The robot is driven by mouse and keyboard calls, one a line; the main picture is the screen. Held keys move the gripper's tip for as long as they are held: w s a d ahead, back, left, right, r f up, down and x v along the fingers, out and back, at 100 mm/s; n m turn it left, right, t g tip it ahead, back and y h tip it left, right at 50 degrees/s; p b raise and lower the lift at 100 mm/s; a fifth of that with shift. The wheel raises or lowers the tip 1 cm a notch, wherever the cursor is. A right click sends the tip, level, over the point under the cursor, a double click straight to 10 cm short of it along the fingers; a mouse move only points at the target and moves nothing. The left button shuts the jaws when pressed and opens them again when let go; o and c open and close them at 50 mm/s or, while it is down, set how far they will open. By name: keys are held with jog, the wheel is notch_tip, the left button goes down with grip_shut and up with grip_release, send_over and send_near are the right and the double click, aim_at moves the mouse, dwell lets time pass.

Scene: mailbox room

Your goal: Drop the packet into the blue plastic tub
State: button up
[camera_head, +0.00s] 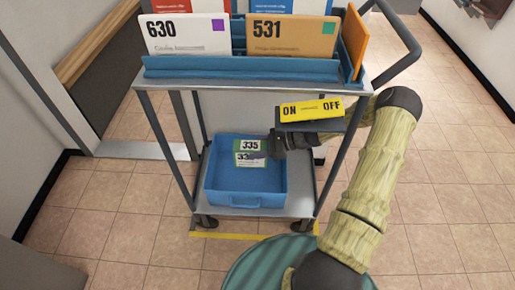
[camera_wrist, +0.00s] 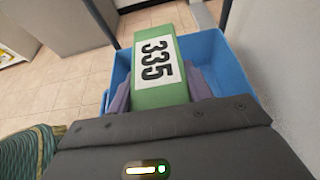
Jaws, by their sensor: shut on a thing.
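The packet is a green box (camera_wrist: 158,95) with a white label reading 335. It also shows in the head view (camera_head: 250,145), over the back part of the blue plastic tub (camera_head: 222,180). My gripper (camera_wrist: 160,92) is shut on the packet, with a purple-grey finger on each side of it. In the head view my gripper (camera_head: 262,156) reaches in from the right, under the cart's upper shelf. The tub's walls also show around the packet in the wrist view (camera_wrist: 205,50). I cannot tell whether the packet touches the tub floor.
The tub stands on the lower shelf of a grey cart (camera_head: 307,195). The upper shelf carries a blue rack (camera_head: 240,68) with numbered mail, 630 and 531. A yellow ON/OFF panel (camera_head: 311,109) sits by my arm at the cart's right. Tiled floor lies around the cart.

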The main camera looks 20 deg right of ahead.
jog(key=shift+d+f+b, duration=0.2)
jog(key=shift+f+b, duration=0.7)
jog(key=shift+f, duration=0.3)
jog(key=shift+f+b, duration=1)
jog(key=shift+b, duration=0.2)
jog(key=o, duration=1.2)
jog(key=p+v, duration=0.7)
jog(key=v, duration=1)
jog(key=shift+d, duration=0.25)
jog(key=shift+s, duration=0.1)
